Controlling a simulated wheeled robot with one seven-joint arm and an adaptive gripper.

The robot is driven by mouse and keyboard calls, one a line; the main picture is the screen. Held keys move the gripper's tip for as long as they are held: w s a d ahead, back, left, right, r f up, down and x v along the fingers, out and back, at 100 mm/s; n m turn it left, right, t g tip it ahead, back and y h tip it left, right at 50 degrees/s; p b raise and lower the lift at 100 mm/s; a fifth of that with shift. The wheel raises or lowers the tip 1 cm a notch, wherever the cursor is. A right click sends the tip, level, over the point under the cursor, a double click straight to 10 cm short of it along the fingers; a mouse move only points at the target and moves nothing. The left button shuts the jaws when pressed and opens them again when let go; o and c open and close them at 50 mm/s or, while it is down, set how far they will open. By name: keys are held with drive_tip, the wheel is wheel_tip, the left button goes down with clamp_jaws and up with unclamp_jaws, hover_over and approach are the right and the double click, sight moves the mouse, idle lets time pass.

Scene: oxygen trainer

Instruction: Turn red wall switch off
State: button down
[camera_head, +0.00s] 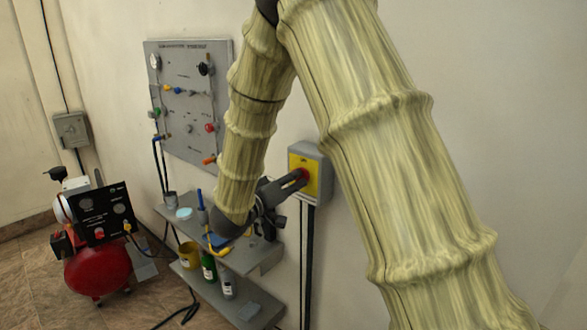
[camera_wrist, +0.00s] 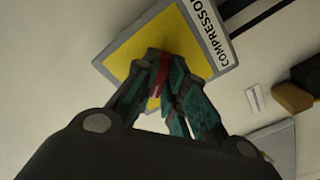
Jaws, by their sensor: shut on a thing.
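The red wall switch (camera_head: 303,174) sits on a yellow plate (camera_head: 322,178) in a grey box on the wall, right of centre in the head view. My gripper (camera_head: 299,177) reaches it from the left, with its fingertips at the red knob. In the wrist view the red knob (camera_wrist: 157,76) shows between the fingers of my gripper (camera_wrist: 160,72), which are shut on it. The yellow plate (camera_wrist: 130,50) is behind them, with "COMPRESSOR" lettering on its white edge. The fingers hide most of the knob, so its turned position cannot be told.
A grey panel (camera_head: 181,128) with knobs and gauges hangs on the wall at left. Below my gripper are grey shelves (camera_head: 262,262) with a yellow cup (camera_head: 189,255) and bottles. A red compressor tank (camera_head: 98,270) stands on the floor at left. A dark conduit runs down below the switch box.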

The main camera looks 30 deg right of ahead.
drive_tip(key=shift+r+n+p, duration=0.15)
drive_tip(key=shift+n+p, duration=4.95)
drive_tip(key=shift+p, duration=1.35)
drive_tip(key=shift+n, duration=0.3)
drive_tip(key=c, duration=1.5)
unclamp_jaws()
